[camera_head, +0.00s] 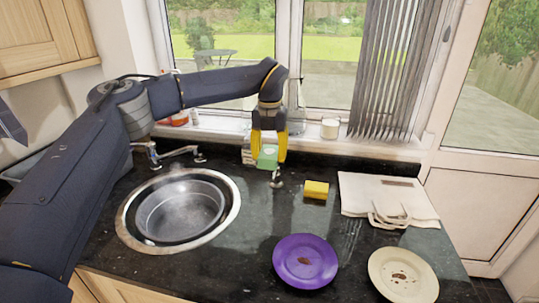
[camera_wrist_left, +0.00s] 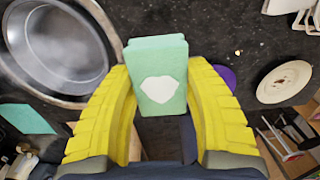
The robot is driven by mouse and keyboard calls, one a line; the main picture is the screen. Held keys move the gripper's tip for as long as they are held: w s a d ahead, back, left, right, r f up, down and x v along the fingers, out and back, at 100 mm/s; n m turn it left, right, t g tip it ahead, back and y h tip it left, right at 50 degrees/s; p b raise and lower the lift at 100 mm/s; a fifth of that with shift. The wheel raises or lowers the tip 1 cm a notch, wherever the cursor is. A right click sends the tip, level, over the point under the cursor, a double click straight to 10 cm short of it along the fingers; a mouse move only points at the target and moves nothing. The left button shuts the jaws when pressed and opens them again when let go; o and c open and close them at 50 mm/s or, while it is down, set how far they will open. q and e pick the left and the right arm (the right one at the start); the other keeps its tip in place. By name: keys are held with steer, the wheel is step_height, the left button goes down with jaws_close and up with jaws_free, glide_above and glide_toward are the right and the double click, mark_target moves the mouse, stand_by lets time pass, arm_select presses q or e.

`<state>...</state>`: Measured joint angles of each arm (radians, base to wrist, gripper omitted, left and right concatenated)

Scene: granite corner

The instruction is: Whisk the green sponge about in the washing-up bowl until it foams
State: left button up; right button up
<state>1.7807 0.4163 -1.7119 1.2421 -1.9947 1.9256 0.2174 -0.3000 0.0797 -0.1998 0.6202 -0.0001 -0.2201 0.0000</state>
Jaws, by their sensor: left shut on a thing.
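The green sponge (camera_head: 267,157) is between the yellow fingers of my left gripper (camera_head: 268,150), above the worktop to the right of the sink. The left wrist view shows the sponge (camera_wrist_left: 159,68) with a pale patch on its face and my left gripper (camera_wrist_left: 160,120) shut on it. The round metal washing-up bowl (camera_head: 180,212) sits in the sink, left of the sponge and apart from it. Part of the bowl (camera_wrist_left: 62,40) shows at the upper left of the left wrist view. No foam can be made out. My right gripper is not in view.
A yellow sponge (camera_head: 316,190) lies on the dark worktop. A purple plate (camera_head: 305,283) and a soiled cream plate (camera_head: 403,290) are at the front. A white folded cloth (camera_head: 362,192) lies at the right. The tap (camera_head: 170,152) stands behind the sink.

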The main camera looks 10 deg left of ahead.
arm_select(q)
steer(key=shift+f, duration=0.25)
steer(key=s+a+f+n, duration=0.1)
steer(key=a+f, duration=0.6)
steer(key=m, duration=0.1)
glide_above(187, 230)
step_height(187, 230, down, 8)
steer(key=shift+d+f, duration=0.1)
steer(key=shift+f, duration=7.7)
